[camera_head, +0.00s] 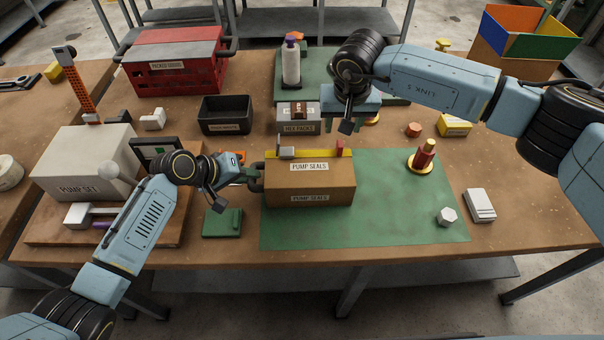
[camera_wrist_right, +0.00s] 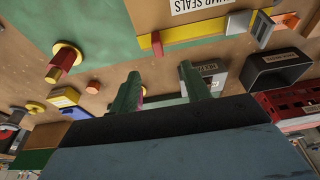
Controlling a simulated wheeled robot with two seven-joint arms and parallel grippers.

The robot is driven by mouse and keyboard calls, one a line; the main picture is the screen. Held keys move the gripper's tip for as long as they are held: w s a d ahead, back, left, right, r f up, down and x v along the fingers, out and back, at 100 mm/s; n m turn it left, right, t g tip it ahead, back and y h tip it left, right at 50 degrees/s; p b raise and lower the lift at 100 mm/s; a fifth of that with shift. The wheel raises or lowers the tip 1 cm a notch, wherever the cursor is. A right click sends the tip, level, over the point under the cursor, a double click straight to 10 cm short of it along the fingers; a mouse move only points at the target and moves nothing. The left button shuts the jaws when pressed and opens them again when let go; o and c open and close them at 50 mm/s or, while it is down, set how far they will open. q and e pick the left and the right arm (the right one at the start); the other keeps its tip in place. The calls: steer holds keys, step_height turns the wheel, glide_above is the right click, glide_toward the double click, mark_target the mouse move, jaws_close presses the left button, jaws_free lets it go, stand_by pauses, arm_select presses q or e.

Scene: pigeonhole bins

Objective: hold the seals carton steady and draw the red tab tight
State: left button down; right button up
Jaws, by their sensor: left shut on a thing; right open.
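The seals carton (camera_head: 310,184), a brown box labelled PUMP SEALS, stands on the green mat (camera_head: 400,215). A yellow strap (camera_head: 315,154) runs along its top, with a grey buckle (camera_head: 285,151) at the left and the red tab (camera_head: 339,148) at the right. The red tab also shows in the right wrist view (camera_wrist_right: 157,44). My left gripper (camera_head: 254,177) is shut on the carton's left end; a dark part there hides the exact contact. My right gripper (camera_wrist_right: 160,78) is open and empty, above and behind the tab; in the head view its fingers are mostly hidden.
A small grey box (camera_head: 298,118) and a black bin (camera_head: 226,115) stand behind the carton. A red-and-gold part (camera_head: 424,157) stands right of it, with a hex nut (camera_head: 446,217) in front. The PUMP SET box (camera_head: 85,165) is at left. The mat right of the carton is mostly clear.

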steer(key=v, duration=1.2)
arm_select(q)
steer(key=c, duration=1.2)
jaws_free()
steer(key=shift+r, duration=0.1)
steer(key=v, duration=1.2)
